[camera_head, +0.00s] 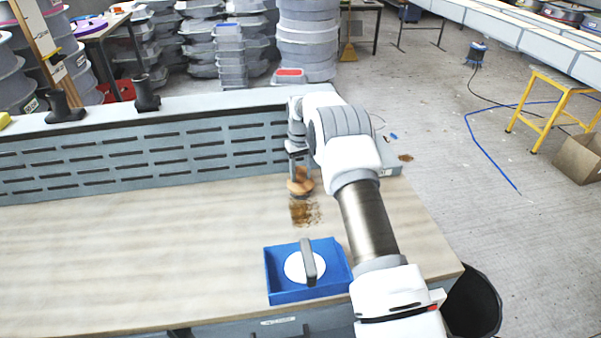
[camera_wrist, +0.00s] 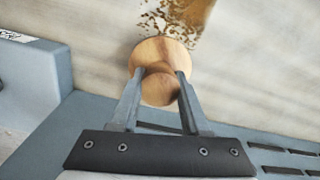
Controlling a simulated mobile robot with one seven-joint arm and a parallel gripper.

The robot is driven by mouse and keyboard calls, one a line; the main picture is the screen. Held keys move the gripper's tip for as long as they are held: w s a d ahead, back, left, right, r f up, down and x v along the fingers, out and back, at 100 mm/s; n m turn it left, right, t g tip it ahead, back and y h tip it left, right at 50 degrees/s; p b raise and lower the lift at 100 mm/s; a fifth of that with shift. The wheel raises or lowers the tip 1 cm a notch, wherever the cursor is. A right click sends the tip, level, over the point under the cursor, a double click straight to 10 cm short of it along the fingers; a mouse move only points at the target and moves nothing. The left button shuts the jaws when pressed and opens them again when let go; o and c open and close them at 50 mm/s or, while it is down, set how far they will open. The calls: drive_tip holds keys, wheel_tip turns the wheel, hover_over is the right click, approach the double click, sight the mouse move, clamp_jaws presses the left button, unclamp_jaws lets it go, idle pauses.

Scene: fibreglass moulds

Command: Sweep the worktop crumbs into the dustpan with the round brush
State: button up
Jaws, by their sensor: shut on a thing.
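The round brush (camera_head: 300,186) is a wooden disc with a knob, standing on the worktop (camera_head: 130,235) near the slotted back panel. My gripper (camera_head: 297,165) is shut on the brush's knob from above; the wrist view shows both fingers (camera_wrist: 158,84) around the knob on the round wooden head (camera_wrist: 158,52). The brown crumbs (camera_head: 305,213) lie in a patch just in front of the brush, and also show beyond it in the wrist view (camera_wrist: 178,15). The blue dustpan (camera_head: 283,292) sits nearer the front edge, with a white disc and a grey upright handle. The brush bristles are hidden.
The slotted panel (camera_head: 150,152) runs along the back of the worktop, close behind the brush. A black bin (camera_head: 473,303) stands off the right edge. The left worktop is clear.

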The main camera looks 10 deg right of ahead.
drive_tip(key=shift+s+f+b, duration=0.1)
drive_tip(key=shift+s+b, duration=0.3)
drive_tip(key=shift+s, duration=2)
drive_tip(key=shift+s+b, duration=0.3)
drive_tip(key=shift+s, duration=1.8)
drive_tip(key=shift+s, duration=0.1)
drive_tip(key=shift+s+b, duration=0.4)
drive_tip(key=shift+s, duration=1.9)
wheel_tip(320, 180, up, 7)
drive_tip(key=p, duration=0.4)
